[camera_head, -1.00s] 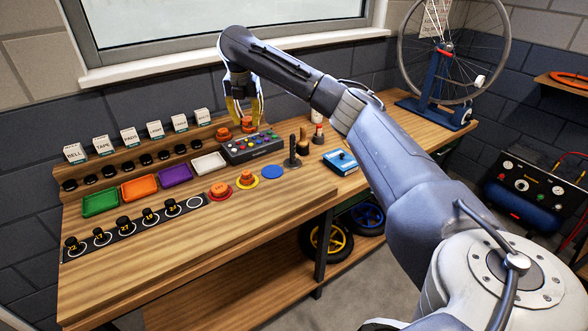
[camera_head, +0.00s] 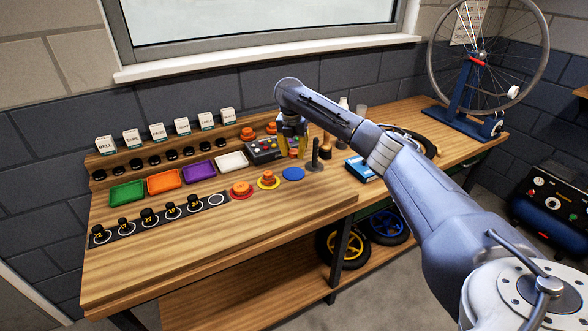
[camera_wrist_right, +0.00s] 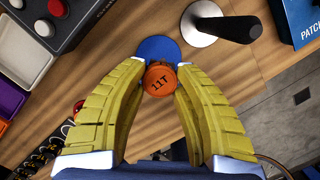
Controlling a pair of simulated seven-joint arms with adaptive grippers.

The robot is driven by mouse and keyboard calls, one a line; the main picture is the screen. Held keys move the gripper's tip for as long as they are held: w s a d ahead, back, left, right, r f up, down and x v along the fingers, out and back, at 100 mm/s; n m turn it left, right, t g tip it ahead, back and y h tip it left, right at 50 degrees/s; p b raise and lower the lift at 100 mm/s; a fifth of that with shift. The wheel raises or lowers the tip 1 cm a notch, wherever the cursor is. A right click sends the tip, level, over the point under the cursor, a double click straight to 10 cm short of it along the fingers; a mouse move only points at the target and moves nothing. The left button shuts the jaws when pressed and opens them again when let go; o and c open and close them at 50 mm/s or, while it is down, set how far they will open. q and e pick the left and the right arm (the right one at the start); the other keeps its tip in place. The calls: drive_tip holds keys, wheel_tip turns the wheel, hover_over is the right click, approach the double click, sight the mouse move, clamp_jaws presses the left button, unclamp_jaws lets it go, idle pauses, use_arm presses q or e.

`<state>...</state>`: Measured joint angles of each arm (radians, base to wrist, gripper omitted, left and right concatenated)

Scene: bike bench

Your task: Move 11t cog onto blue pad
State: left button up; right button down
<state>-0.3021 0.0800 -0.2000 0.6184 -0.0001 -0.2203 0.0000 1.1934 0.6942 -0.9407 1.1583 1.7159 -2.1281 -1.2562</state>
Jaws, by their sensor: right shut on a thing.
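My right gripper (camera_head: 291,152) is shut on the orange 11t cog (camera_wrist_right: 161,78), whose "11T" label faces the wrist camera. The cog sits between the yellow fingertips. In the head view the gripper is over the bench, just behind and above the round blue pad (camera_head: 293,174). In the wrist view the blue pad (camera_wrist_right: 158,48) shows beyond the cog and is partly covered by it and the fingers. The blue pad has nothing on it that I can see. My left gripper is not in view.
Orange cogs sit on the red pad (camera_head: 242,196) and yellow pad (camera_head: 268,186). A dark upright lever (camera_wrist_right: 222,24) stands close to the blue pad. A button box (camera_head: 263,150) is behind left, a blue box (camera_head: 360,168) to the right. The front bench is clear.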

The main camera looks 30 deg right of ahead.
sight(294, 172)
drive_tip(key=shift+f, duration=3.7)
drive_tip(key=shift+f, duration=0.2)
drive_tip(key=c, duration=1)
unclamp_jaws()
drive_tip(key=shift+c, duration=0.2)
drive_tip(key=r, duration=0.4)
drive_tip(key=s+a+r, duration=0.1)
drive_tip(key=r, duration=0.7)
drive_tip(key=shift+s+a+r, duration=0.1)
drive_tip(key=shift+s+a, duration=0.05)
drive_tip(key=shift+a, duration=0.15)
drive_tip(key=shift+d, duration=0.1)
